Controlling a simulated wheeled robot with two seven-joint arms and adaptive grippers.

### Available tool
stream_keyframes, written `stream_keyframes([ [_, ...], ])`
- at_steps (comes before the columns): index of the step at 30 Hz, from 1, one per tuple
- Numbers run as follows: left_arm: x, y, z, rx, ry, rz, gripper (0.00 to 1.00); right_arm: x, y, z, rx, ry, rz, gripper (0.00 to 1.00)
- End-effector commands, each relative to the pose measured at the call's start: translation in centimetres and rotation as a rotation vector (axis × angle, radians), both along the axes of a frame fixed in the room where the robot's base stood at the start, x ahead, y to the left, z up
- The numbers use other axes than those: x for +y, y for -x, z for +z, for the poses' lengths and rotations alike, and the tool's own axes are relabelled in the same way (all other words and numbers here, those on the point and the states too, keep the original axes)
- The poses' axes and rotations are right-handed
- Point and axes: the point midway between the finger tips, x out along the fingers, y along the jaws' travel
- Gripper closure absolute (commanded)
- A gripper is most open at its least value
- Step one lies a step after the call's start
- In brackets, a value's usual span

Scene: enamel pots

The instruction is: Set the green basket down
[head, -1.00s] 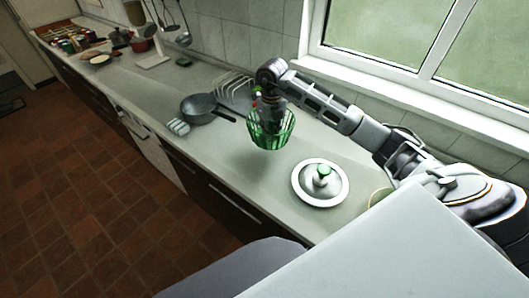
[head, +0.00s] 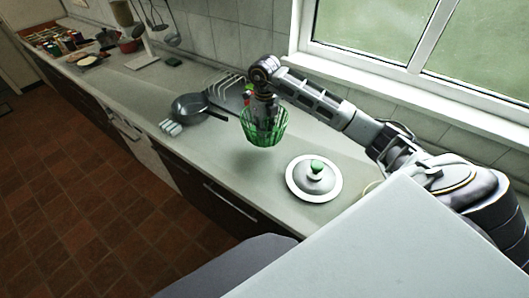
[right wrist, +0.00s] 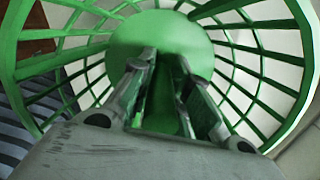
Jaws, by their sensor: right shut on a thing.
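The green basket (head: 277,129) is an openwork bowl shape in the head view. My right gripper (head: 264,124) reaches down into it from above. A dark shadow lies on the counter below and left of the basket, so it appears to hang a little above the surface. In the right wrist view the basket's ribs (right wrist: 265,50) and round green bottom surround my gripper (right wrist: 168,85). Its two fingers are close together on a green part between them. The exact grip point is partly hidden. My left gripper is not in view.
A dark pan (head: 190,106) and a wire rack (head: 222,88) stand left and behind. The window wall is behind. Bare counter lies in front of the basket.

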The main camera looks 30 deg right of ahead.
Motion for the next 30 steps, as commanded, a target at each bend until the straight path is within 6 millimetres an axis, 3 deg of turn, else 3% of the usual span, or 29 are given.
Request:
stream_keyframes([
  [5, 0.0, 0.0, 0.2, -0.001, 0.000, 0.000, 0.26, 0.1, 0.0, -1.1, 0.001, -0.001, 0.000, 1.00],
  [16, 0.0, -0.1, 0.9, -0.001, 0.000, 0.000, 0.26, 0.1, 0.0, -5.7, 0.002, -0.002, 0.000, 1.00],
  [30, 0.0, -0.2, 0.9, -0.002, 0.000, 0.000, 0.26, 0.0, 0.0, -6.4, 0.000, -0.001, 0.000, 1.00],
])
